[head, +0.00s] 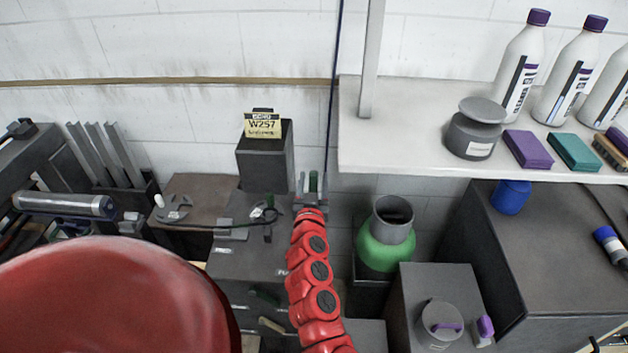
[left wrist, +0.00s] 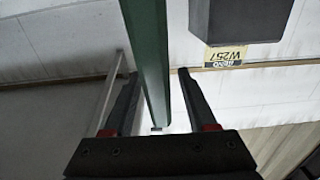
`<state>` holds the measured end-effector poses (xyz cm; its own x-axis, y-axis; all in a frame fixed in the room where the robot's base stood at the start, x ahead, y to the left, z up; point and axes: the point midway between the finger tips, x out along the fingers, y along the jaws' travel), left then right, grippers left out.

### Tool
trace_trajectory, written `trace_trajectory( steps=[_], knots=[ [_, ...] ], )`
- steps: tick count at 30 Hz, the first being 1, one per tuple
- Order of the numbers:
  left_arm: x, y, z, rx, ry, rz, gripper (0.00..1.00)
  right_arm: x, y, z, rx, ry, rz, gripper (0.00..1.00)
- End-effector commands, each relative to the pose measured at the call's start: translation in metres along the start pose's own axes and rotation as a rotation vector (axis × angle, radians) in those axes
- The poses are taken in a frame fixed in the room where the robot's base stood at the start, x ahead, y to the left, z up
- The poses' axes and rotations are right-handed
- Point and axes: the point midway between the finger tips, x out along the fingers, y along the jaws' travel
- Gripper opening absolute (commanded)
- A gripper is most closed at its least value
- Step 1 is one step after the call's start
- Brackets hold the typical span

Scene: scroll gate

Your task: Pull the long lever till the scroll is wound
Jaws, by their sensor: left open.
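A long green bar (left wrist: 148,50), which looks like the lever, runs down from the top of the left wrist view between the two fingers of my left gripper (left wrist: 158,74). The fingers stand apart with a visible gap on each side of the bar. I cannot pick out the scroll in either view. My right gripper is not in view.
A dark box with a yellow W257 label (head: 263,126) stands behind, left of the gripper. A green container (head: 386,246) is to the right. A white shelf (head: 400,148) with bottles juts out at upper right. A thin dark vertical line (head: 336,90) rises behind the gripper.

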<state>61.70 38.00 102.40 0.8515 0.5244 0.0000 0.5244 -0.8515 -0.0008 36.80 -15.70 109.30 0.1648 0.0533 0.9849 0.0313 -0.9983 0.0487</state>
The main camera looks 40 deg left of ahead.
Motion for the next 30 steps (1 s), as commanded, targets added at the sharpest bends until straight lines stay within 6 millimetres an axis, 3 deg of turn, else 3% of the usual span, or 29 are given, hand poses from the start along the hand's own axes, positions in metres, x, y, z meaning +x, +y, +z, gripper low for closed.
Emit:
trace_trajectory(
  steps=[5, 15, 30],
  knots=[
    [-0.0001, 0.0004, 0.0002, 0.0, 0.0, 0.001, 0.57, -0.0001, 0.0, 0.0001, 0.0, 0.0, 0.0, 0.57],
    [-0.0002, 0.0007, 0.0002, 0.0, 0.0, 0.001, 0.0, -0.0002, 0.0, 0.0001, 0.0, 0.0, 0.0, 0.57],
    [-0.0002, 0.0006, 0.0002, 0.0, 0.0, 0.001, 0.0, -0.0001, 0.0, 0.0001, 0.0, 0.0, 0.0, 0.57]
  ],
)
